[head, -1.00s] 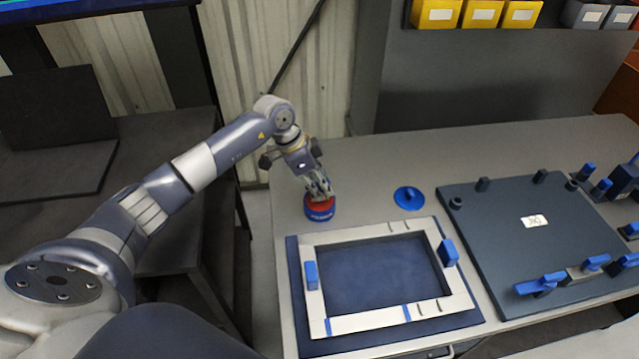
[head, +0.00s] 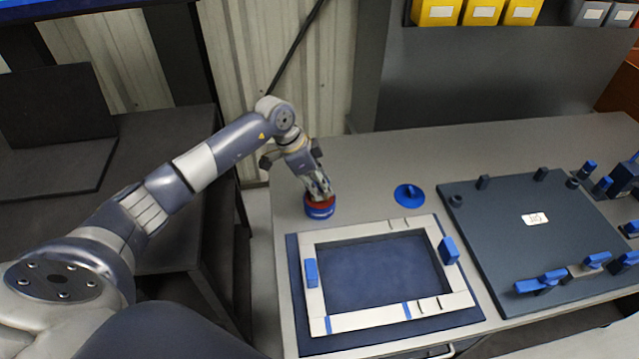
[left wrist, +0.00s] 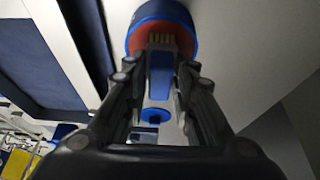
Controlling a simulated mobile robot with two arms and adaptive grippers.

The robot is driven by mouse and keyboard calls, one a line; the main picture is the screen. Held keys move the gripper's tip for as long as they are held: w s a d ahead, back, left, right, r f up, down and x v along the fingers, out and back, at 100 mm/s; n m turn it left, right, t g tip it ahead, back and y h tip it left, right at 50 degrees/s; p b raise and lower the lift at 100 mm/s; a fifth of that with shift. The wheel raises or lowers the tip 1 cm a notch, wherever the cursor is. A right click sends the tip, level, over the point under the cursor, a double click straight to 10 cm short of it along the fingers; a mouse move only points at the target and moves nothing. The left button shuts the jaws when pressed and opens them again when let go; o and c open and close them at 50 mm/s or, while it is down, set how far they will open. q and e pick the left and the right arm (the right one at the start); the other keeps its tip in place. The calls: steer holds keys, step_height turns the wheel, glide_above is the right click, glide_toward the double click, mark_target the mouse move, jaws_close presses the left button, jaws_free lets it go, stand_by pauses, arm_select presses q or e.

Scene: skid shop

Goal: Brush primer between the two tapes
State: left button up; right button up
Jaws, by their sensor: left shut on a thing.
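My left gripper (head: 319,188) is at the blue tin (head: 320,212), which has a red inside and stands at the back left of the bench. In the left wrist view my left gripper (left wrist: 160,85) is shut on a brush (left wrist: 160,75) with a blue handle; its pale bristles are at the mouth of the tin (left wrist: 160,14). Whether the bristles touch primer is hidden. Two blue tapes, a left one (head: 328,325) and a right one (head: 406,310), cross the front rail of the pale frame (head: 365,319). The rail between them looks bare. My right gripper is not in view.
The frame lies on a dark blue mat (head: 455,322), with blue blocks on its left (head: 311,272) and right (head: 448,250) sides. A blue lid (head: 409,195) lies behind it. A dark fixture plate (head: 535,245) with blue clamps fills the right of the bench.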

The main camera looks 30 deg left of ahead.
arm_select(q)
steer(key=shift+f+p, duration=0.1)
steer(key=shift+p, duration=0.2)
stand_by(1.2)
step_height(320, 180, up, 7)
steer(key=p, duration=0.7)
stand_by(0.7)
